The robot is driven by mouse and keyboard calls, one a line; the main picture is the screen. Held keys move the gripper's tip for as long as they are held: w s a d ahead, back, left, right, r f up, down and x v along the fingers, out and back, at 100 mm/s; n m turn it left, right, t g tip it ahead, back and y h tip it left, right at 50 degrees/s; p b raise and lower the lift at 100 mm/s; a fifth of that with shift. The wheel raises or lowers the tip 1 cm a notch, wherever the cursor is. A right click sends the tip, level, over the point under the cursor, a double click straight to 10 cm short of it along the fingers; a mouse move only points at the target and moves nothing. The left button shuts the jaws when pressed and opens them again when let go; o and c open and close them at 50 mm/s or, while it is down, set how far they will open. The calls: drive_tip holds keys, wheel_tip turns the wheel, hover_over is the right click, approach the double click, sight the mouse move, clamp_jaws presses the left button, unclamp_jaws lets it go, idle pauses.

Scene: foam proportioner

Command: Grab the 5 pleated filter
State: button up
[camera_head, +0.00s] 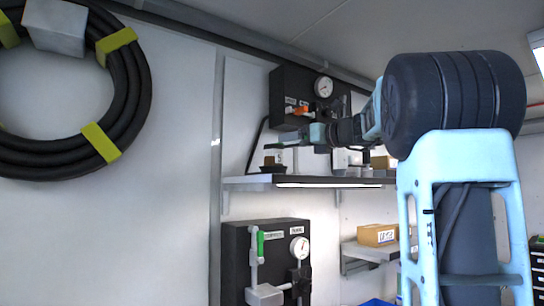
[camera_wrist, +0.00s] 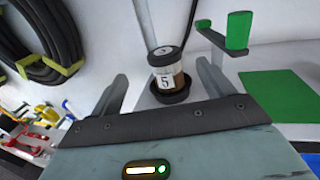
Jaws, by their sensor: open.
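The pleated filter (camera_wrist: 165,78) is a small upright cylinder with a dark cap, a white label marked 5 and a brown side. It stands in a round black dish (camera_wrist: 171,97) on a pale shelf, seen in the wrist view. My gripper (camera_wrist: 162,70) is open and empty, with one finger to the left of the filter and one to the right. The filter appears between and beyond the fingers, with no clear contact. In the head view my gripper (camera_head: 285,147) reaches left over the lit shelf (camera_head: 330,181), just above a small dark dish (camera_head: 272,169).
A black panel with a gauge (camera_head: 300,98) hangs above the shelf. A second panel (camera_head: 265,265) is below it. Cardboard boxes (camera_head: 378,235) sit on a lower bracket at right. A coiled black hose (camera_head: 130,70) hangs at left. Green parts (camera_wrist: 238,30) stand right of the filter.

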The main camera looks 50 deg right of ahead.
sight(269, 147)
drive_tip(key=w+p, duration=0.2)
drive_tip(key=w, duration=0.4)
drive_tip(key=shift+w, duration=0.25)
drive_tip(key=w+p, duration=0.2)
drive_tip(key=w, duration=0.1)
drive_tip(key=w+p, duration=0.1)
drive_tip(key=shift+w+d+f, duration=0.1)
drive_tip(key=shift+w+d, duration=0.2)
drive_tip(key=shift+w, duration=0.05)
drive_tip(key=shift+w+f, duration=0.15)
drive_tip(key=shift+w, duration=0.15)
drive_tip(key=shift+c, duration=0.2)
drive_tip(key=c, duration=1.1)
